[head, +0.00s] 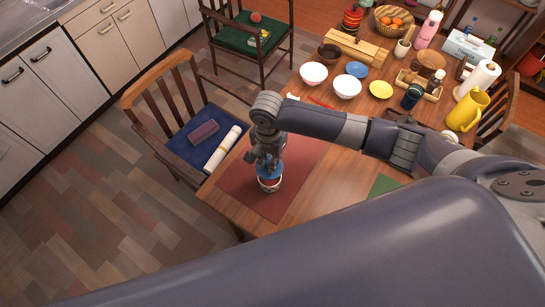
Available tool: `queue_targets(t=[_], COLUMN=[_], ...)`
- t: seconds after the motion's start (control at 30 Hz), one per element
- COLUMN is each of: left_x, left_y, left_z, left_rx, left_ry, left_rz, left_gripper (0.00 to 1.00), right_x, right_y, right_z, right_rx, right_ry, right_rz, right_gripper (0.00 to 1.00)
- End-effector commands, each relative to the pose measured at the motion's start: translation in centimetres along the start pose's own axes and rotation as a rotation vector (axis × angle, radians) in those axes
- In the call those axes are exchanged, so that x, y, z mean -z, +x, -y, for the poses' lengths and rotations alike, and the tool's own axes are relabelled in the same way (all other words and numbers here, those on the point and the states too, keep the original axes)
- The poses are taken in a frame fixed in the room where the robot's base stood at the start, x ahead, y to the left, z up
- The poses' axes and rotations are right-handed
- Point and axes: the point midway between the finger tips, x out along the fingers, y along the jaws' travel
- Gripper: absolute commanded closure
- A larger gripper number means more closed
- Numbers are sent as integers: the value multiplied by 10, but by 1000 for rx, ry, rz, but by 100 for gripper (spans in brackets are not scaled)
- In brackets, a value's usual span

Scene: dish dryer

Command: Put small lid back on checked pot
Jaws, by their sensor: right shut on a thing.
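My right gripper (262,163) reaches down over the red mat near the table's left end. It is shut on a small blue lid (272,168), partly hidden by the fingers. Directly below is a small pale pot (269,184), upright on the mat. Its checked pattern is too small to make out. The lid is over the pot's mouth; I cannot tell whether it touches the rim. My left gripper is not in view.
The red mat (295,175) around the pot is clear. White bowls (313,73), a blue dish (357,69) and a yellow dish (381,89) stand farther back. A yellow pitcher (467,110) is at right. A wooden chair (165,80) adjoins the table's left side.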

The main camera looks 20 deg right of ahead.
Motion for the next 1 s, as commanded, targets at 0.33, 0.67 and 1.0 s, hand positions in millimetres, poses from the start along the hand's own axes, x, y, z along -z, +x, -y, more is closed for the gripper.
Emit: queue_targets(t=[0.33,0.67,1.0], left_x=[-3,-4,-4], left_y=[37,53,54], left_z=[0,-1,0], left_rx=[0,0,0], left_ry=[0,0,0], left_rz=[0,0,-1], left_gripper=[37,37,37], right_x=[1,0,0], right_y=[28,50,58], right_z=[0,0,0], right_rx=[1,-1,1], right_ry=[0,2,0], right_rz=[-1,2,1], right_gripper=[96,96,96])
